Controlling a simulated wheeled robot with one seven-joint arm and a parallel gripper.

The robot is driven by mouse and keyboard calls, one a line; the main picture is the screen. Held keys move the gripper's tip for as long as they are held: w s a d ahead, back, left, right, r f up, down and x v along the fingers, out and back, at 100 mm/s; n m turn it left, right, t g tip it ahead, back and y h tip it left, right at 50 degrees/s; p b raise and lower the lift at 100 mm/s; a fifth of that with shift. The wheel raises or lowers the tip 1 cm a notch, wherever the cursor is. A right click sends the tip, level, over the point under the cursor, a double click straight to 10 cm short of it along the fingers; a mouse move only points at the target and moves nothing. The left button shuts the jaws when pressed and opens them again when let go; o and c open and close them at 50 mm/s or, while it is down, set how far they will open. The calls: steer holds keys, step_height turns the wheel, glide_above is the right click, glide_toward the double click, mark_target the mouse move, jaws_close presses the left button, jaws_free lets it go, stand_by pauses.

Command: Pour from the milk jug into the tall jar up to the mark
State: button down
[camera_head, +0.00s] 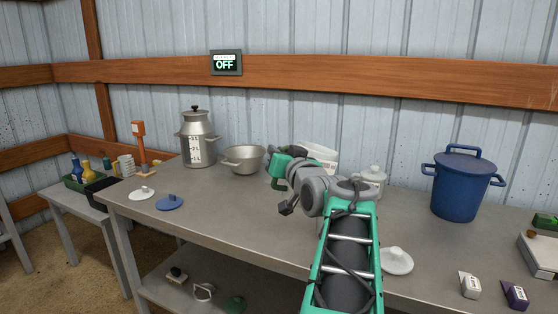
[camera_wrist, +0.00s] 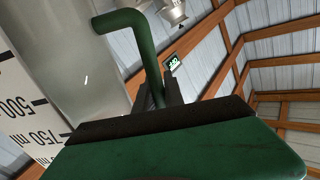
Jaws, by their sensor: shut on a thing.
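My gripper (camera_wrist: 160,120) is shut on the green handle (camera_wrist: 145,45) of a jug. The jug's pale grey body (camera_wrist: 85,60) fills the left of the wrist view, with a white scale strip reading 500 and 750 ml. In the head view the white jug (camera_head: 318,153) shows behind my wrist, partly hidden; its exact tilt and contents cannot be told. A tall steel can (camera_head: 196,140) with a lid and a litre scale stands at the table's back left. A smaller pale lidded jar (camera_head: 372,177) stands right of my wrist.
A steel bowl (camera_head: 244,159) stands between can and arm. A blue lidded pot (camera_head: 461,185) stands at right. White (camera_head: 142,193), blue (camera_head: 169,202) and another white lid (camera_head: 396,260) lie on the table (camera_head: 230,215). A wall sign (camera_head: 225,63) reads OFF.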

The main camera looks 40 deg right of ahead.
steer(key=shift+a+f+n+b, duration=0.15)
steer(key=shift+f+n+b, duration=0.4)
steer(key=shift+b, duration=0.3)
steer(key=f+n+b, duration=0.2)
steer(key=b, duration=0.2)
steer(key=shift+d, duration=0.2)
